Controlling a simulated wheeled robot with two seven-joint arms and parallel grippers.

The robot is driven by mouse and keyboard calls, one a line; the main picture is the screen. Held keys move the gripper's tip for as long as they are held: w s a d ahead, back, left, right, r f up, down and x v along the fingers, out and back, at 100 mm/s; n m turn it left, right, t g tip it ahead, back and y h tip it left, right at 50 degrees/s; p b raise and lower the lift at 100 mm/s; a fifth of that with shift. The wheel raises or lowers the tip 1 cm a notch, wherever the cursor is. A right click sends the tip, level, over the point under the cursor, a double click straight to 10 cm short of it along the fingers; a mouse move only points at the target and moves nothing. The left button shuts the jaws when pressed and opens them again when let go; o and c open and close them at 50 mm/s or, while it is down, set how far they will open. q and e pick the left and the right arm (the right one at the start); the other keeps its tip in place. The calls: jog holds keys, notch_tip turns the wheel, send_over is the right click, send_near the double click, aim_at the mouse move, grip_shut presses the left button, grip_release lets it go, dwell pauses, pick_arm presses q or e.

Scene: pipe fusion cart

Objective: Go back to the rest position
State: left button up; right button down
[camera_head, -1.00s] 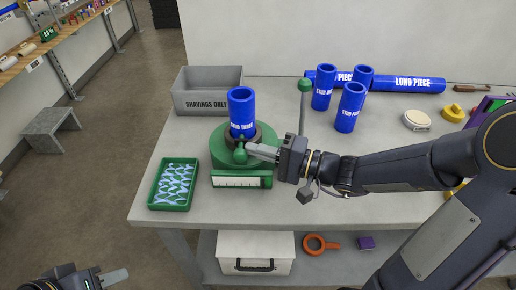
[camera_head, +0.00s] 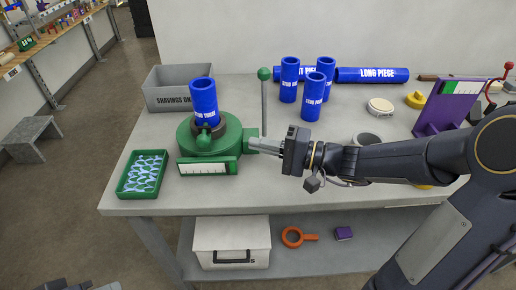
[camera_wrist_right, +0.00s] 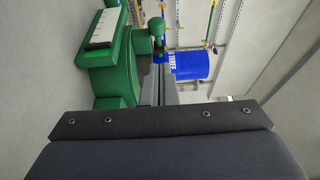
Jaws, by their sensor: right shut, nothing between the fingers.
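My right gripper (camera_head: 254,146) is shut and empty. Its fingertips are at the right side of the green round fixture (camera_head: 187,150); I cannot tell whether they touch it. A blue stub labelled "STUB THREE" (camera_head: 204,98) stands upright in the fixture's dark ring. In the right wrist view the green fixture (camera_wrist_right: 112,60) is at upper left, and the blue stub (camera_wrist_right: 192,66) shows beyond the fingers. Only a sliver of my left gripper (camera_head: 75,286) shows at the bottom left edge, and its fingers cannot be made out.
A green tray (camera_head: 128,187) lies at front left and a grey shavings bin (camera_head: 180,103) behind it. A green-knobbed lever (camera_head: 264,100) stands just behind my right gripper. Several blue pipes, including a long piece (camera_head: 375,76), are at the back. A purple stand (camera_head: 440,110) is at right.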

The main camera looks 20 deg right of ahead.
dwell(0.4)
jog(key=s+a+n+g+h+p, duration=0.1)
jog(key=s+a+n+g+h, duration=0.15)
jog(key=s, duration=0.45)
jog(key=s+a+n+g+h+p, duration=0.1)
jog(key=s+n+g, duration=0.15)
jog(key=s, duration=0.45)
jog(key=s+d+f+h+p, duration=0.2)
jog(key=s+d+h, duration=0.5)
jog(key=d, duration=0.1)
jog(key=shift+d+f+t+h, duration=0.3)
jog(key=shift+f+t+h, duration=0.05)
jog(key=shift+f+t, duration=0.05)
